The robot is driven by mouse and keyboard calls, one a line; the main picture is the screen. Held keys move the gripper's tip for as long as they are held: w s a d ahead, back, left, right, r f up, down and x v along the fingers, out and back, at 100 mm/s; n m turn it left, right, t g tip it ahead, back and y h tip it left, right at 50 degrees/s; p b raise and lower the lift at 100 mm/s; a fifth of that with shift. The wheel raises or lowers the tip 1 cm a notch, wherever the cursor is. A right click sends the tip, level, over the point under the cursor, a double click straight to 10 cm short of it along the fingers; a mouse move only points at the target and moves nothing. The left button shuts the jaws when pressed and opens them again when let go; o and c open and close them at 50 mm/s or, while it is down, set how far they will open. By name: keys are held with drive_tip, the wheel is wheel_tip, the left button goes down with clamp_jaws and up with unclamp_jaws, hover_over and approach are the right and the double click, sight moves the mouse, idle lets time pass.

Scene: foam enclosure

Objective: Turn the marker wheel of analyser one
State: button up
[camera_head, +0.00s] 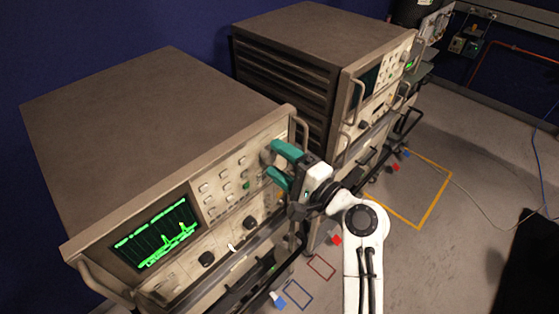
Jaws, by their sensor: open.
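The nearer analyser (140,120) is a big beige box at the left with a lit green trace on its screen (158,232). I cannot read a label saying which analyser is number one. A round grey knob (265,157), seemingly the marker wheel, is at the right end of its front panel. My gripper (270,160) has teal fingers, open, pointing left at this knob. One finger is above and one below it in the picture. I cannot tell whether they touch it; the fingers and wrist hide part of the panel.
A second beige analyser (320,40) stands behind to the right, with front handles. Open floor (440,240) is at the right.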

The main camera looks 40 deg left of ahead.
drive_tip(key=d+b, duration=0.2)
drive_tip(key=d, duration=0.8)
drive_tip(key=shift+s+d, duration=0.15)
drive_tip(key=shift+s, duration=0.2)
drive_tip(key=shift+f, duration=0.1)
drive_tip(key=s+d+f+n+t+h, duration=0.1)
drive_tip(key=s+d+f+h, duration=0.3)
drive_tip(key=d+f, duration=0.7)
drive_tip(key=s+d+f+n+t+h, duration=0.1)
drive_tip(key=s+d+f+t+h, duration=0.1)
drive_tip(key=d+f+h, duration=0.65)
drive_tip(key=s+d+f+g+h, duration=0.1)
drive_tip(key=s+d+f+h, duration=0.1)
drive_tip(key=s+d, duration=0.7)
drive_tip(key=s+d+f+g+h+b, duration=0.1)
drive_tip(key=s+d+f+g+h, duration=0.1)
drive_tip(key=s+d, duration=0.7)
drive_tip(key=d+f+h, duration=0.1)
drive_tip(key=d, duration=0.6)
drive_tip(key=shift+s+h, duration=0.15)
drive_tip(key=shift+h, duration=0.2)
drive_tip(key=shift+n, duration=0.3)
